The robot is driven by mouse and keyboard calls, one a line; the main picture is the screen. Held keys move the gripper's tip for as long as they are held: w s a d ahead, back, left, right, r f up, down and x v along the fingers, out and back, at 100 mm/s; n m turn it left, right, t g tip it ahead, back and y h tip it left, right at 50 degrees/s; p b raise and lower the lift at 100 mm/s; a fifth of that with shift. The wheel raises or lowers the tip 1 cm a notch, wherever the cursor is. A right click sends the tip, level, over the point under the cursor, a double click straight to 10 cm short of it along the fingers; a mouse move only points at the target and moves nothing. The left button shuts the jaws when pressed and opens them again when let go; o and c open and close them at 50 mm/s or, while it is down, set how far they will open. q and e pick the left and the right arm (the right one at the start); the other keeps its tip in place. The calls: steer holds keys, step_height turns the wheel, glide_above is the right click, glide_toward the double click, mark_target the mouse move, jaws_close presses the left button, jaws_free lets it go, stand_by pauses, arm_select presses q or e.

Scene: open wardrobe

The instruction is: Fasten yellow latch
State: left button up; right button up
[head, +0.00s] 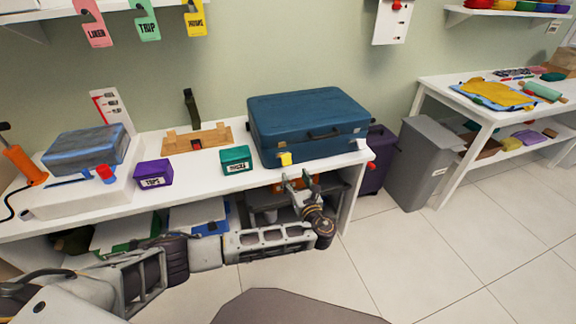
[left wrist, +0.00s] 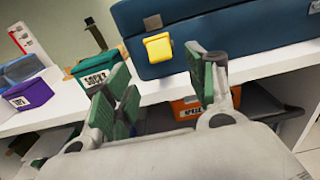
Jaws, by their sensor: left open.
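A blue suitcase (head: 308,122) lies closed on the white bench. Its yellow latch (head: 286,159) is on the front face at the left; it also shows in the left wrist view (left wrist: 158,47), hanging below a small metal catch (left wrist: 152,22). A whitish latch (head: 361,144) is on the front right. My left gripper (head: 298,182) is open and empty, in front of and below the yellow latch, apart from it. In the left wrist view its green-padded fingers (left wrist: 160,88) are spread, with the latch beyond and between them. My right gripper is not in view.
A green box (head: 236,160) and a purple box (head: 153,173) stand on the bench left of the suitcase. An orange box (left wrist: 188,108) sits on a dark cart under the bench. The bench's front edge (head: 330,162) is close above my left gripper.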

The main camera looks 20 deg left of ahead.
mark_target(287, 163)
arm_select(q)
steer(key=b+x, duration=0.1)
steer(key=x, duration=0.6)
steer(key=shift+w+a, duration=0.55)
steer(key=shift+w, duration=0.2)
steer(key=c, duration=0.9)
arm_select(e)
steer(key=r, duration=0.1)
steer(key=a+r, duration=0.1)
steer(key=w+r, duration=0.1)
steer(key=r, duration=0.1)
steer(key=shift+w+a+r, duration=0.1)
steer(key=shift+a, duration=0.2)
